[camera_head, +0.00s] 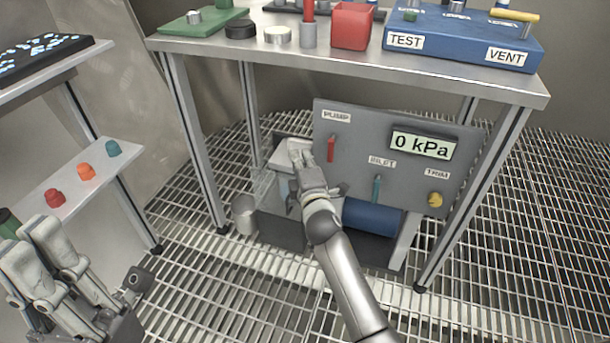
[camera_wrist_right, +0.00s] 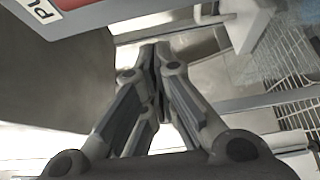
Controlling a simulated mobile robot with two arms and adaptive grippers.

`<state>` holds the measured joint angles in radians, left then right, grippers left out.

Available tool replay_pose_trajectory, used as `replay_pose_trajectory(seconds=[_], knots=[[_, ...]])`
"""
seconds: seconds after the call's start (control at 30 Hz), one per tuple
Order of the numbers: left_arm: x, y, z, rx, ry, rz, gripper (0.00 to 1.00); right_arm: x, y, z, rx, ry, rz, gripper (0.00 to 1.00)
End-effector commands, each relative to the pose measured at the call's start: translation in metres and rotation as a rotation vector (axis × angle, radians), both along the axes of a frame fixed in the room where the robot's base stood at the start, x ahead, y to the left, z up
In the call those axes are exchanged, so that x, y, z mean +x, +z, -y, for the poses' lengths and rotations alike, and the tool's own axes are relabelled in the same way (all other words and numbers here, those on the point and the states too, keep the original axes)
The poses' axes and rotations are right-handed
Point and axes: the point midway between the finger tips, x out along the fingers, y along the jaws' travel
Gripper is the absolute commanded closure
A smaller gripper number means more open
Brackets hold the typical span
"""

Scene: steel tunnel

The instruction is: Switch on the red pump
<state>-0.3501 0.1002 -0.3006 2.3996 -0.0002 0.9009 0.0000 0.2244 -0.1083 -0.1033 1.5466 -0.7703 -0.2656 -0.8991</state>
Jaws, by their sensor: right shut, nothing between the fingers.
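The grey panel (camera_head: 400,120) stands tilted under the steel table. It has a red lever (camera_head: 331,148) under the label PUMP (camera_head: 336,117). The display (camera_head: 422,145) reads 0 kPa. My right gripper (camera_head: 300,153) is shut and empty, just left of the red lever; they look apart, though depth is hard to judge. The right wrist view shows its fingertips (camera_wrist_right: 155,52) together, with a red part (camera_wrist_right: 70,3) and part of a label (camera_wrist_right: 42,8) at the upper left. My left gripper (camera_head: 28,240) is at the lower left, fingers apart and empty.
Table legs (camera_head: 195,140) flank the space. A side shelf (camera_head: 130,150) holds coloured knobs at the left. The tabletop carries several items above.

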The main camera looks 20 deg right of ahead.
Motion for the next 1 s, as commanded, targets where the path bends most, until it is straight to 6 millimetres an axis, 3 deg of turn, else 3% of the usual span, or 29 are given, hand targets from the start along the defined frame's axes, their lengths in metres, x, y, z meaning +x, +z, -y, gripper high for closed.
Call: replay_pose_trajectory(seconds=[0.03, 0.3, 1.0], knots=[[0.000, 0.000, 0.000, 0.000, 0.000, -0.001, 1.00, -0.007, -0.002, 0.012, -0.009, -0.004, -0.003, 1.00], [0.000, -0.001, 0.000, 0.000, 0.000, -0.001, 1.00, -0.017, -0.002, 0.033, -0.005, -0.002, -0.003, 1.00], [0.000, 0.005, 0.000, 0.001, 0.000, -0.002, 1.00, -0.018, 0.000, 0.035, -0.018, -0.001, -0.013, 1.00]])
